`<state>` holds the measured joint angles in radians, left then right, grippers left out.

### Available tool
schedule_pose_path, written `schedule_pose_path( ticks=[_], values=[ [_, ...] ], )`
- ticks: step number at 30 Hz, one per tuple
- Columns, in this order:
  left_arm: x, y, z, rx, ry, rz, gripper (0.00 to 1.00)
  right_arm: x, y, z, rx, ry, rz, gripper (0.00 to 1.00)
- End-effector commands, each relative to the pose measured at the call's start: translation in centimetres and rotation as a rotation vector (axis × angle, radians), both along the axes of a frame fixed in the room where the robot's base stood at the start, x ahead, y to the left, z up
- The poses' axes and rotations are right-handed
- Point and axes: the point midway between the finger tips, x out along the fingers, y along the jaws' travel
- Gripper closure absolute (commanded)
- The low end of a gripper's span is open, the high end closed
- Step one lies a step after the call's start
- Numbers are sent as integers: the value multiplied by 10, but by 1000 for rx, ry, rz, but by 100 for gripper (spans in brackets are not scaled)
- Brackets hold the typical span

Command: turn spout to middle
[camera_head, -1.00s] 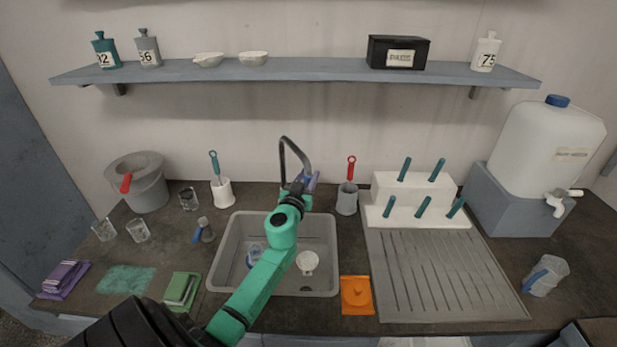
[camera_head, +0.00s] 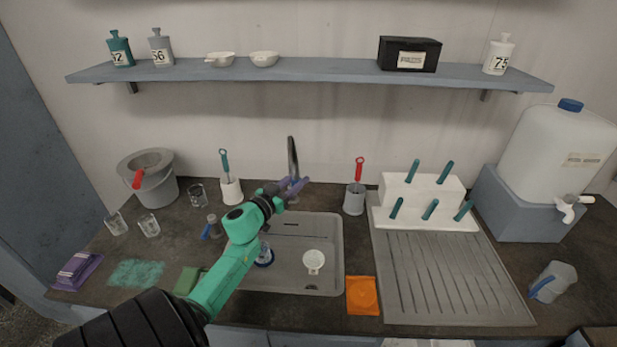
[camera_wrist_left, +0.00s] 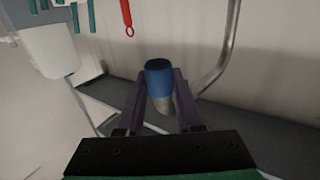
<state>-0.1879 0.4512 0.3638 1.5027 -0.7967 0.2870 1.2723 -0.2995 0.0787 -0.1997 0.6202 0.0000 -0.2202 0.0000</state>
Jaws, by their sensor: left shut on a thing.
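The tap's grey spout (camera_head: 292,155) rises behind the sink (camera_head: 318,232). In the head view it looks nearly edge-on, like a single upright post, facing the front over the sink's middle part. My left gripper (camera_head: 294,188) reaches in from the lower left and is shut on the spout near its outlet end. In the left wrist view its purple fingers (camera_wrist_left: 160,100) stand on either side of the spout's blue tip (camera_wrist_left: 158,75), and the curved pipe (camera_wrist_left: 228,50) shows to the right. The tap's base is partly hidden behind the gripper. My right gripper is not in view.
A white strainer (camera_head: 314,262) and a blue-and-white item (camera_head: 264,256) lie in the sink. A grey holder with a red-handled brush (camera_head: 354,199) stands right of the tap, a white brush holder (camera_head: 231,191) left.

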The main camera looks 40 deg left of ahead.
Motion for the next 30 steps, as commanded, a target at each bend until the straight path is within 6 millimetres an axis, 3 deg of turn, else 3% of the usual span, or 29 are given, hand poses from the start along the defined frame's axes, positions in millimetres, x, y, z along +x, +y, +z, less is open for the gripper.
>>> schedule_pose_path(
  ticks=[4, 10, 26, 27, 29, 30],
  values=[
    [-14, 14, 0, 2, 6, -91, 100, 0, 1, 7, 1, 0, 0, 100],
    [-26, 26, 0, 0, 4, -87, 100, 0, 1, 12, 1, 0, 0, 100],
    [-30, 33, -1, -1, 2, -85, 100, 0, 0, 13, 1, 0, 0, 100],
    [-30, 33, -1, -1, 2, -85, 61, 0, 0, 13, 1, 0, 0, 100],
    [-30, 33, -1, -1, 2, -85, 38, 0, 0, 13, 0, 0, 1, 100],
    [-30, 32, -1, -1, 2, -85, 34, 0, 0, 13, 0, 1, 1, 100]
  ],
)
